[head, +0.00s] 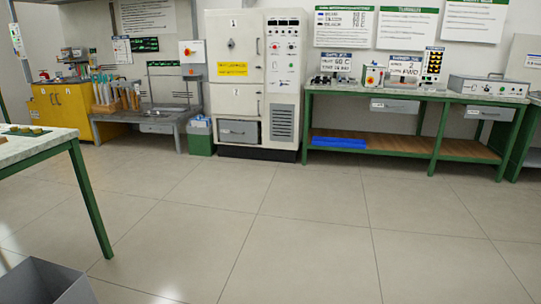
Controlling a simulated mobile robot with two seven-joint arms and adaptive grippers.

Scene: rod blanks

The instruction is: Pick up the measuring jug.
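I cannot make out a measuring jug anywhere in the head view. Neither of my grippers shows in the head view, so I cannot see their state or where they are.
The tiled floor (235,215) ahead is wide and clear. A green-legged table (35,148) stands at left, a grey open bin (45,285) at bottom left. Along the back are a yellow cabinet (62,108), a white oven-like cabinet (235,90) and a green workbench (420,97) with instruments.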

